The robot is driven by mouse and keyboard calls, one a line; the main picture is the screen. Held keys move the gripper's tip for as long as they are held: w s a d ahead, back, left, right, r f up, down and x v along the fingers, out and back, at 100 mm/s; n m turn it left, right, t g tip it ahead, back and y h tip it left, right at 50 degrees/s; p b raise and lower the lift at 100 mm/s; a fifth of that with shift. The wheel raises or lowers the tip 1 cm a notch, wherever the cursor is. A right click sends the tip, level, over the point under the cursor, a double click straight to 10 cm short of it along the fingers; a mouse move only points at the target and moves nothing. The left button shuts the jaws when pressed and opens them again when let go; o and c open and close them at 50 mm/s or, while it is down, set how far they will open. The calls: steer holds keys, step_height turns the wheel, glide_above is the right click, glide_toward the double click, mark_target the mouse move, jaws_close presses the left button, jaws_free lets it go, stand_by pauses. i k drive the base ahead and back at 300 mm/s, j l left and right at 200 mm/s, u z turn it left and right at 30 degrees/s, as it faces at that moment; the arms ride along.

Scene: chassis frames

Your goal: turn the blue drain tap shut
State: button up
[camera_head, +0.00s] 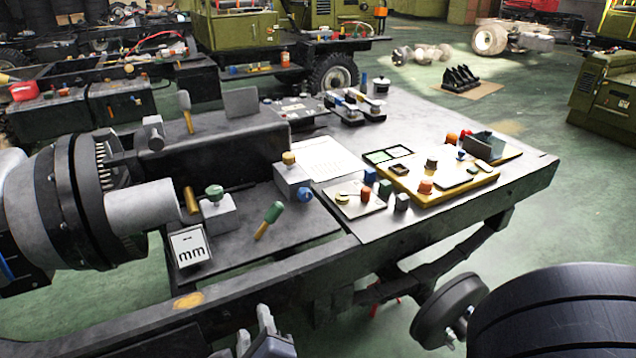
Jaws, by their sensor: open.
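The blue tap (305,195) is a small round blue knob. It sits low at the right front side of a light grey block (290,181) on the dark chassis bench. Its turn position is too small to tell. My gripper (255,327) shows at the bottom edge of the picture, with its two grey fingers apart and nothing between them. It is well in front of the tap and apart from it. The rest of my gripper is cut off by the picture edge.
A yellow tray (447,196) with small parts stands right.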

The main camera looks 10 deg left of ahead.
mark_target(305, 195)
steer(key=i+z, duration=0.2)
steer(key=i, duration=0.75)
